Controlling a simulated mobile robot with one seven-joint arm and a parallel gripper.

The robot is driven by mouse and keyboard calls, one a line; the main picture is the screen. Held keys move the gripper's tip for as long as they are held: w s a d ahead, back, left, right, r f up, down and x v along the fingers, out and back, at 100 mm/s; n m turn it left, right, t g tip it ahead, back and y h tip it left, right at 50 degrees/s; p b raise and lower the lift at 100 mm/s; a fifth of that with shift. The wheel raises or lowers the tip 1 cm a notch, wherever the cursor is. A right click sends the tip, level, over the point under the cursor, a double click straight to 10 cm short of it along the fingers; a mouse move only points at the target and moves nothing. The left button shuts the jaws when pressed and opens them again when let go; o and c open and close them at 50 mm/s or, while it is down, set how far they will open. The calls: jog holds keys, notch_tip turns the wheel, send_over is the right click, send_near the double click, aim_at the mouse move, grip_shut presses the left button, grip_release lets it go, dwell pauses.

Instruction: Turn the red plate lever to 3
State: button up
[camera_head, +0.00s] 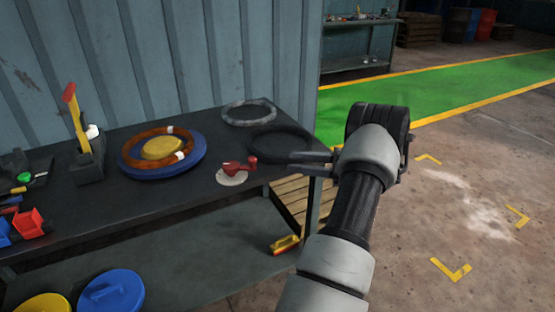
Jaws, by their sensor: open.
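The red plate lever (235,167) sits on a pale round dial plate (230,179) near the front right part of the dark bench (90,217). Its raised red knob (253,161) is at the right end. The numbers on the plate are too small to read. My gripper (290,162) is open, its fingers pointing left toward the lever. It is to the right of the knob and apart from it, near the bench's right edge. Nothing shows between the fingers.
A blue drum (190,165) with a brown ring (132,160) stands left of the lever. A grey ring (249,112) and a black ring (262,139) lie behind it. A yellow-red upright lever (76,118) stands further left. A wooden pallet (290,199) is below right.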

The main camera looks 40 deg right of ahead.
jog(key=shift+v, duration=1.7)
jog(key=shift+w, duration=0.1)
